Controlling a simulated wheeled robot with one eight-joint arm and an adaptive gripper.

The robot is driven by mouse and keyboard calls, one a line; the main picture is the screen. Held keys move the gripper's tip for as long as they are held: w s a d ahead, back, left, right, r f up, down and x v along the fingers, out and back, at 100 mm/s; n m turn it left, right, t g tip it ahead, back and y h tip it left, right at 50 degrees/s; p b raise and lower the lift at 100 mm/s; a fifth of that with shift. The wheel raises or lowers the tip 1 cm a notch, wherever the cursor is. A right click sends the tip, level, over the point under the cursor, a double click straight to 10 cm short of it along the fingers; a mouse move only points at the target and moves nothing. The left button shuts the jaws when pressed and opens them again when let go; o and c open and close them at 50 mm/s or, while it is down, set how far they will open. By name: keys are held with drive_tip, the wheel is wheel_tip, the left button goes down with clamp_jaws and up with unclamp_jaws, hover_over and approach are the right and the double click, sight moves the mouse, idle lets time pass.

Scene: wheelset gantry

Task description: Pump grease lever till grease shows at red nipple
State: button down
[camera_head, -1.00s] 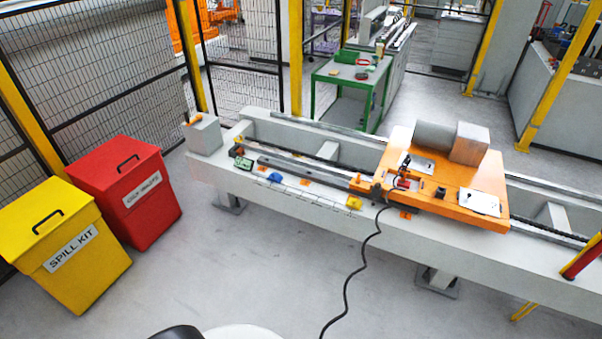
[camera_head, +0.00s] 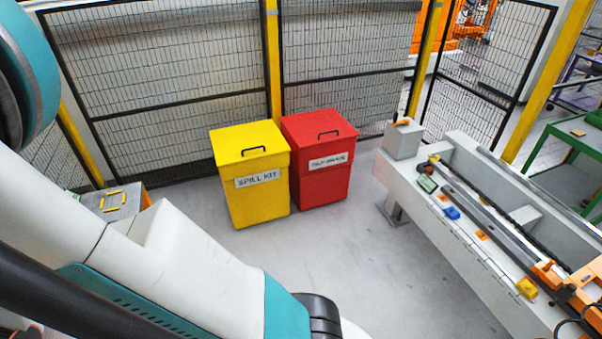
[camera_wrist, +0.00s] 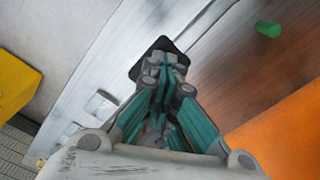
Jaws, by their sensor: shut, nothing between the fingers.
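My gripper (camera_wrist: 160,62) shows in the wrist view with its teal-and-grey fingers together and nothing held between them. Its tips are over a small black patch; I cannot tell whether they touch anything. My gripper is outside the head view, where only my arm shows at left and bottom. The gantry beam (camera_head: 455,215) runs down the right side of the head view. I cannot make out a grease lever or a red nipple in either current view.
A yellow spill kit bin (camera_head: 250,205) and a red bin (camera_head: 322,185) stand before the mesh fence (camera_head: 170,90). Small blue (camera_head: 451,212) and yellow (camera_head: 526,288) blocks lie on the beam. A green cylinder (camera_wrist: 268,28) shows in the wrist view. Floor between bins and beam is clear.

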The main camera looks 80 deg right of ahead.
drive_tip(key=shift+r+p, duration=1.5)
drive_tip(key=shift+r, duration=1.35)
drive_tip(key=shift+w+d, duration=0.1)
